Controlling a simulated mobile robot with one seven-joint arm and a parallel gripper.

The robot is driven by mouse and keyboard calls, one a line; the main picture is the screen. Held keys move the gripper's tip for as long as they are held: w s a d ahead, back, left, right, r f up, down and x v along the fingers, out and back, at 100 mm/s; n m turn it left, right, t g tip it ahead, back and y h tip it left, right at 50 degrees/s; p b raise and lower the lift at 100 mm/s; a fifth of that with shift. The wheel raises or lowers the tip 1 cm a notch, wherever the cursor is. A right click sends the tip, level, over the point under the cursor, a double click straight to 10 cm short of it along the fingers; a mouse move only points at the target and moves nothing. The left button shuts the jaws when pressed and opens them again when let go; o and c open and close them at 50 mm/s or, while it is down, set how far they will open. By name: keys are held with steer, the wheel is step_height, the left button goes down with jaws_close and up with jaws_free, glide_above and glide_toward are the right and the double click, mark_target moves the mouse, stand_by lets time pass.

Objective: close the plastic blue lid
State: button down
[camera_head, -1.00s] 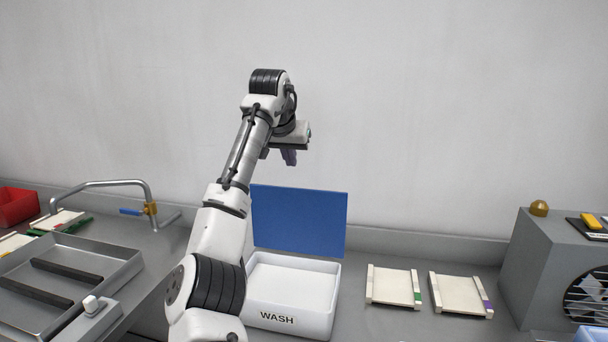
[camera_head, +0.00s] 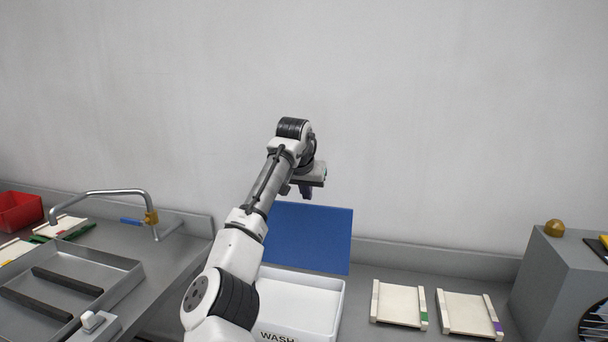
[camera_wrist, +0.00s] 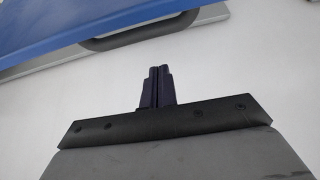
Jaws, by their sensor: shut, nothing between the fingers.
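The blue lid (camera_head: 310,238) stands raised at the back of a white box marked WASH (camera_head: 300,318). In the wrist view, the blue lid (camera_wrist: 60,25) crosses the upper left, with a dark curved handle (camera_wrist: 110,38) along it. My gripper (camera_head: 307,194) is above the lid's top edge in the head view, and its fingers point down. In the wrist view my gripper (camera_wrist: 157,72) is shut and empty, apart from the lid and its handle. My arm hides the left part of the lid and box.
Two pale trays (camera_head: 398,304) (camera_head: 468,316) lie right of the box. A grey machine (camera_head: 560,280) stands at far right. A sink (camera_head: 75,280) with a tap (camera_head: 105,194) and a red bin (camera_head: 18,212) are at left. The wall (camera_head: 450,120) is behind.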

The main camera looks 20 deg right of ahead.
steer(key=shift+s+a+f, duration=0.15)
steer(key=shift+s+a, duration=0.4)
steer(key=shift+s, duration=0.2)
steer(key=shift+s+a+f, duration=0.1)
steer(key=shift+s+a, duration=0.45)
steer(key=shift+s, duration=0.15)
